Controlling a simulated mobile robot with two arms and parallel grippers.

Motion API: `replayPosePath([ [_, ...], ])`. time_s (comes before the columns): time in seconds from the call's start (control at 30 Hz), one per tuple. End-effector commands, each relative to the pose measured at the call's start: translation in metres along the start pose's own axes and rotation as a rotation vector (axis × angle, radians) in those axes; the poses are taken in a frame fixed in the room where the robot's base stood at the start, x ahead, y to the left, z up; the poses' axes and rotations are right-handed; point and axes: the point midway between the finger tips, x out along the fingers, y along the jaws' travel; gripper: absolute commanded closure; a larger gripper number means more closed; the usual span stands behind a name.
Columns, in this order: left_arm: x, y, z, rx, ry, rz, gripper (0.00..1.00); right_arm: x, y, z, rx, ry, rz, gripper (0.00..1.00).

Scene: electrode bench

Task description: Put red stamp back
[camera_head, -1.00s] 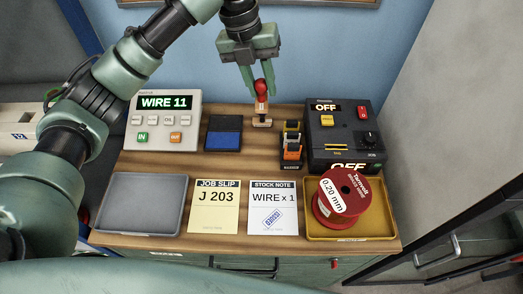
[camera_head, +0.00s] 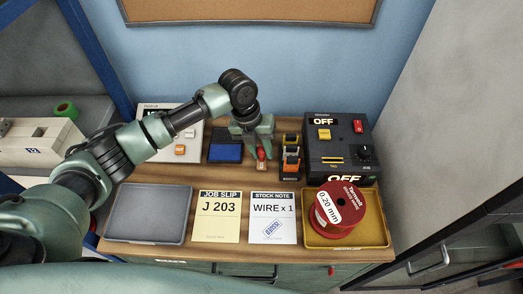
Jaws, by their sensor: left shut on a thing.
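The red stamp (camera_head: 261,154) shows at the back middle of the bench, its red handle partly hidden by the fingers. My left gripper (camera_head: 260,150) comes down over it from above and is shut on its handle. The stamp's base is low over the bench top, between the blue ink pad (camera_head: 225,152) and the small rack with orange and yellow parts (camera_head: 290,158). I cannot tell whether the base touches the wood. My right gripper is not in view.
A grey tray (camera_head: 147,214), a job slip (camera_head: 217,229), a stock note (camera_head: 272,208) and a yellow tray (camera_head: 318,240) with a red wire spool (camera_head: 325,207) line the front. A dark machine (camera_head: 335,150) stands right. My left arm partly covers the white panel (camera_head: 153,112).

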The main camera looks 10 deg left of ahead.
Motion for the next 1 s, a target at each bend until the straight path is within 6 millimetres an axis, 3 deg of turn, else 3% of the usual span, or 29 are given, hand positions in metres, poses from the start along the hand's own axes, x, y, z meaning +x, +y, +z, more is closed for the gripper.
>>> replayPosePath([
  [0.13, 0.013, 0.003, 0.0, 0.0, -0.001, 0.001, 0.99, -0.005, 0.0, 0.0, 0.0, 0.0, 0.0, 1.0],
  [0.5, 0.018, 0.005, 0.0, 0.0, -0.001, 0.001, 0.99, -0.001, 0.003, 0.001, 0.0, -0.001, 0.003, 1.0],
  [0.53, 0.018, 0.004, 0.0, 0.0, -0.001, 0.001, 0.68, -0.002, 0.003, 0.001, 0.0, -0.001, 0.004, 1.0],
  [0.6, 0.017, 0.004, 0.0, 0.0, -0.001, 0.001, 0.51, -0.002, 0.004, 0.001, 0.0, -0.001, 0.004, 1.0],
  [1.0, 0.011, 0.004, 0.001, 0.0, -0.003, 0.0, 0.51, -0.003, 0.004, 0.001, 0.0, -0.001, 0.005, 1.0],
])
